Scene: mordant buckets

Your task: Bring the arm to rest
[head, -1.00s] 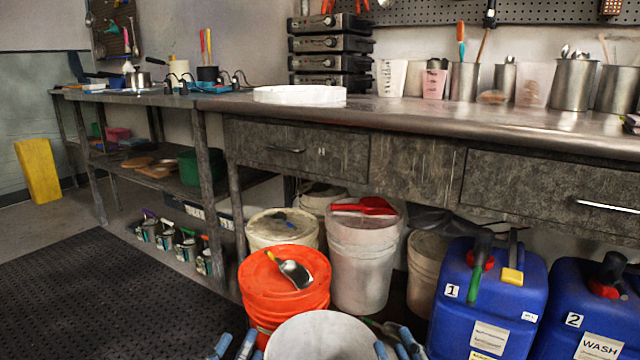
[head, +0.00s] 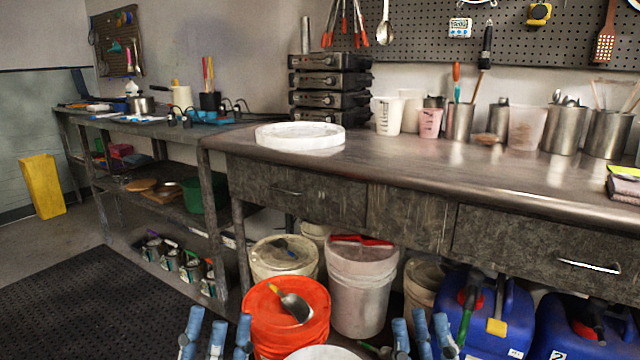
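My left gripper (head: 216,335) shows at the bottom edge of the head view, left of the orange-red lidded bucket. Its blue fingertips point up and are spread apart, with nothing seen between them.
An orange-red bucket (head: 262,322) with a metal scoop (head: 296,307) on its lid stands low between the grippers. A white bucket (head: 360,300), blue canisters (head: 512,315) and the bench (head: 410,180) are beyond. The dark floor mat (head: 90,310) is clear.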

